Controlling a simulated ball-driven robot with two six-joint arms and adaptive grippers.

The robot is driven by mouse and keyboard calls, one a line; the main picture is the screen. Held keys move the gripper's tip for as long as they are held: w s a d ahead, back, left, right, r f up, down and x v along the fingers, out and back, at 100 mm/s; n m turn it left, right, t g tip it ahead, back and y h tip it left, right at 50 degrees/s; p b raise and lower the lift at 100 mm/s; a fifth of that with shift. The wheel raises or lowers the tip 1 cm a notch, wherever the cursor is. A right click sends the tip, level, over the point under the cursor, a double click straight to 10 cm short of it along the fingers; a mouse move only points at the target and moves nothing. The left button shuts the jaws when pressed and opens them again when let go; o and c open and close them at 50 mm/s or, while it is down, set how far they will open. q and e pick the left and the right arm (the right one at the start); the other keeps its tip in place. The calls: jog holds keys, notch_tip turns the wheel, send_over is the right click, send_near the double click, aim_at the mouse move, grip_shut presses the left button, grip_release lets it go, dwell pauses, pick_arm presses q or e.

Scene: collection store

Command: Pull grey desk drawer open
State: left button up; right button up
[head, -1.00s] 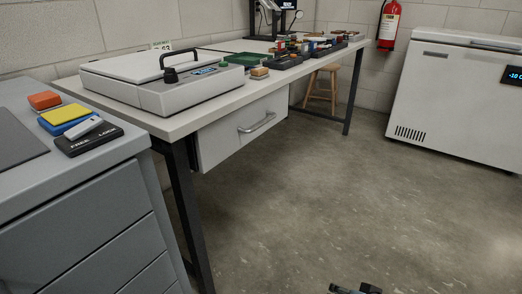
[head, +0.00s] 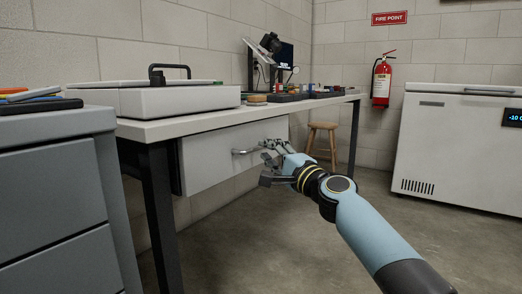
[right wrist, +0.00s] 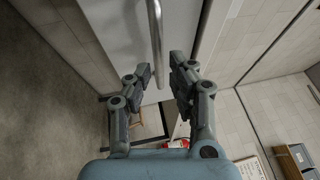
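The grey desk drawer (head: 205,165) hangs under the white desk top (head: 200,126), its front roughly in line with the desk edge. A curved metal bar handle (head: 245,152) is on its front. My right gripper (head: 266,164) is close to the right end of the handle, fingers pointing at the drawer. In the right wrist view the two fingertips (right wrist: 162,72) are spread apart, with the handle bar (right wrist: 155,35) just ahead and in line with the gap. They do not appear closed on it. My left gripper is in no view.
A grey cabinet (head: 50,190) stands at the left, close to a dark desk leg (head: 160,215). A wooden stool (head: 322,140) is behind my right gripper. A white freezer (head: 450,150) stands at the right. The floor before the drawer is clear.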

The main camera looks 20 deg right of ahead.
jog(key=shift+x, duration=2.05)
jog(key=shift+f, duration=0.1)
grip_shut()
jog(key=shift+f, duration=0.1)
